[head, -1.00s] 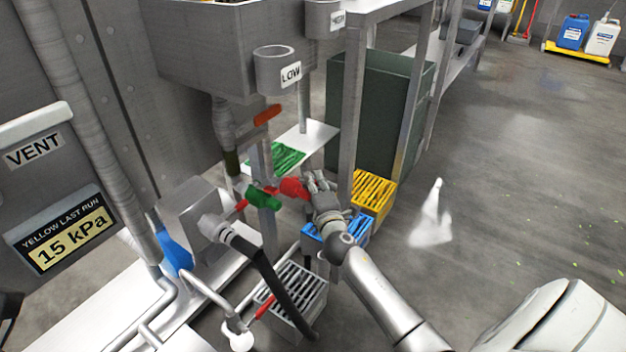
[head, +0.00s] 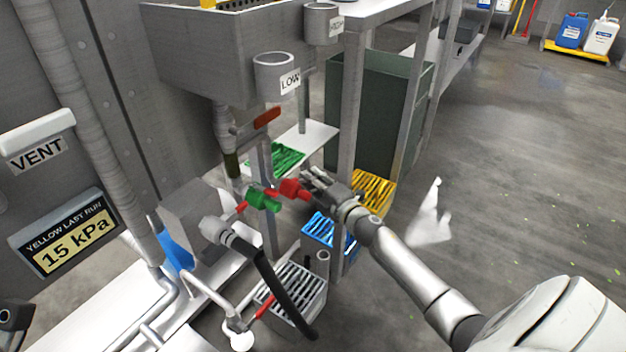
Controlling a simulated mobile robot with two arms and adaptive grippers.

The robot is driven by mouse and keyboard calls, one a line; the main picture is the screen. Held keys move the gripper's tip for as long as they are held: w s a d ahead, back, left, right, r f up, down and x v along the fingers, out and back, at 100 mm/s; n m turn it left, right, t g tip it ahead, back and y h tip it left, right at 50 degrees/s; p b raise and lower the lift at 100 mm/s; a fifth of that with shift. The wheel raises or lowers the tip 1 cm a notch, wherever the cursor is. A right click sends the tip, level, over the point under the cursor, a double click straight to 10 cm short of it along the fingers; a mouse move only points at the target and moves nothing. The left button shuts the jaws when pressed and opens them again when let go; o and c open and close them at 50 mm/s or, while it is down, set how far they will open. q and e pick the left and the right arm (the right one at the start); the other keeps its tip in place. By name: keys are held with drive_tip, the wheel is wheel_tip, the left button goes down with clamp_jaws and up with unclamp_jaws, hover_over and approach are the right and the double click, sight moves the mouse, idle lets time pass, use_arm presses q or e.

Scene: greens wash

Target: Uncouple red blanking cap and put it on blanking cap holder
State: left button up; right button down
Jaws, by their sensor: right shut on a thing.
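The red blanking cap (head: 294,190) is in the middle of the head view, at the right end of a green coupling (head: 262,199). I cannot tell whether the two are still joined. My right gripper (head: 308,186) comes in from the lower right and is shut on the red cap. Its fingers partly cover the cap's right side. A small grey upright tube (head: 323,258) stands below; I cannot tell whether it is the blanking cap holder. My left gripper is not clearly in view.
A steel post (head: 350,130) stands close behind my right gripper. Yellow (head: 374,190), blue (head: 322,229) and grey (head: 312,283) slatted crates are below and around. A black hose (head: 262,268) curves down at front. Open floor lies to the right.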

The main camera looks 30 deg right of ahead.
drive_tip(key=c, duration=1.4)
unclamp_jaws()
drive_tip(key=shift+c, duration=0.2)
drive_tip(key=shift+s, duration=0.1)
drive_tip(key=s, duration=1.2)
drive_tip(key=shift+d, duration=0.15)
drive_tip(key=shift+w, duration=0.1)
